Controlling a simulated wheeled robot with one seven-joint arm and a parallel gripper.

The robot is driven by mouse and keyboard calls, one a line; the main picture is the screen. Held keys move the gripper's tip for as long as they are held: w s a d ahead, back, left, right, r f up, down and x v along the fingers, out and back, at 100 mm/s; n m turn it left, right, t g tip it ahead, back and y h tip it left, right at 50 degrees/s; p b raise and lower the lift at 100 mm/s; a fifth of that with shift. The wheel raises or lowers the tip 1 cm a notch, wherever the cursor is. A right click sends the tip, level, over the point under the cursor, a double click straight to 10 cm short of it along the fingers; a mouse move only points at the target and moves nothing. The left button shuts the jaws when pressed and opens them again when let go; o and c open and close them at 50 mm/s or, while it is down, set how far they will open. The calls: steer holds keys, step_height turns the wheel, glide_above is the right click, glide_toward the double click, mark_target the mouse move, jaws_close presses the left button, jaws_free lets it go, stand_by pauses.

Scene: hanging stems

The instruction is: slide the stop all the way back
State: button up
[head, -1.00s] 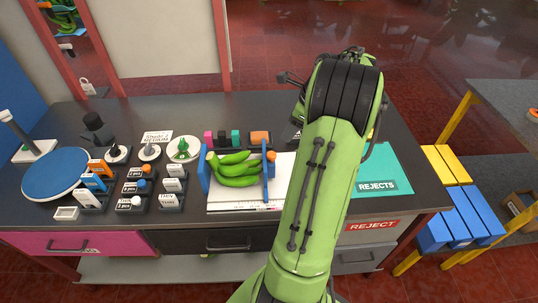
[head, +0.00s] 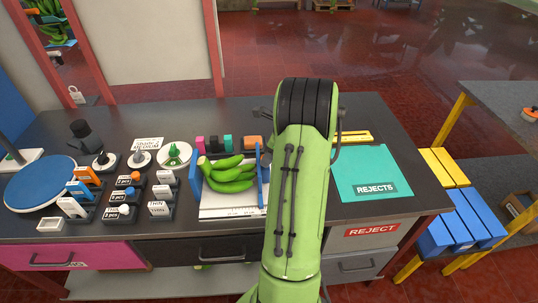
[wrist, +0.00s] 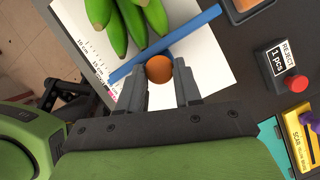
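The stop is a blue bar (wrist: 166,43) with an orange-brown knob (wrist: 159,69), standing across a white marked board (head: 226,212). In the head view the bar (head: 260,180) shows at the right side of the green bananas (head: 230,174), with a blue fence (head: 195,181) at their left. In the wrist view the bananas (wrist: 128,20) lie on the far side of the bar, close to it. My gripper (wrist: 160,78) has one finger on each side of the knob, with a gap matching its width, and looks shut on it. My arm hides gripper and knob in the head view.
A green-blue REJECTS mat (head: 372,170) lies right of my arm. Labelled blocks (head: 122,196), a blue round plate (head: 40,183) and small stands fill the left of the table. In the wrist view a reject counter with a red button (wrist: 296,83) stands right of my gripper.

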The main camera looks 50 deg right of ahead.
jaws_close()
steer(key=s+d+p, duration=0.5)
steer(key=s+p, duration=0.1)
steer(key=shift+s+d, duration=0.2)
steer(key=shift+d, duration=0.2)
steer(key=shift+o, duration=2.4)
jaws_free()
steer(key=p+v, duration=0.4)
steer(key=v, duration=1.2)
